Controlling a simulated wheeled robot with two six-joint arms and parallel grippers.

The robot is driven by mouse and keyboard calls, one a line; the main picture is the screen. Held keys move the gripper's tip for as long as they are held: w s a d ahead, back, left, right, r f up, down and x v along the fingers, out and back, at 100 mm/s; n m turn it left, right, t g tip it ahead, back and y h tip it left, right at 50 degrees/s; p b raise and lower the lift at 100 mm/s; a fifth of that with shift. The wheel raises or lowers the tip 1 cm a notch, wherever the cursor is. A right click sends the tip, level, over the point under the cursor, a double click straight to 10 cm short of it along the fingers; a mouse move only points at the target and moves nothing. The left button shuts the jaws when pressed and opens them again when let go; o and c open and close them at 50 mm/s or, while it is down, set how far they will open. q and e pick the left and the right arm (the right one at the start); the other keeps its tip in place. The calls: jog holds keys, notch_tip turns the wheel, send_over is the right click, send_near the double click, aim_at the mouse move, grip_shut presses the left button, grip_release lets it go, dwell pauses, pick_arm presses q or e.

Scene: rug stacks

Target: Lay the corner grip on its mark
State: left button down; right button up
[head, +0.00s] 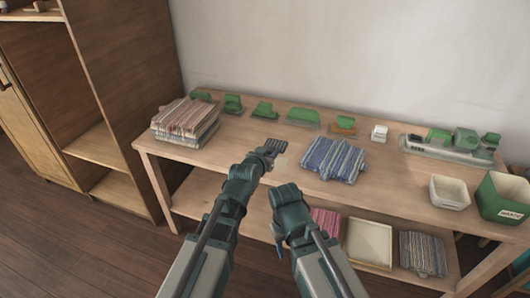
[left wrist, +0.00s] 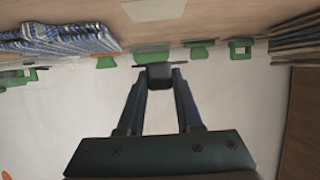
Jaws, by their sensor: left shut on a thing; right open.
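The corner grip is a small dark pad (left wrist: 159,76) between the fingers of my left gripper (left wrist: 158,82) in the left wrist view. In the head view the left gripper (head: 264,153) is over the front half of the table, shut on it. The mark, a pale square (head: 281,162), lies on the tabletop just right of the left gripper. It also shows at the top of the left wrist view (left wrist: 153,10). The grip's height above the table is hard to tell. My right gripper (head: 280,236) is open and empty, lower, before the table's front edge.
A striped reddish rug stack (head: 186,122) stands at the table's left, a blue striped stack (head: 333,159) right of the mark. Several green tools (head: 265,110) line the back. A white bin (head: 449,192) and green bin (head: 503,197) stand at right. More rugs lie on the lower shelf (head: 210,208).

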aim_at(269, 175)
pick_arm(q)
jog(key=shift+f, duration=0.2)
notch_tip(269, 175, down, 6)
jog(key=b, duration=0.7)
jog(key=shift+f, duration=0.25)
jog(key=shift+f+b, duration=0.55)
jog(key=shift+f, duration=0.05)
jog(key=c, duration=0.5)
grip_release()
jog(key=shift+r, duration=0.1)
jog(key=p+v, duration=0.3)
jog(key=v, duration=0.4)
jog(key=shift+s, duration=0.25)
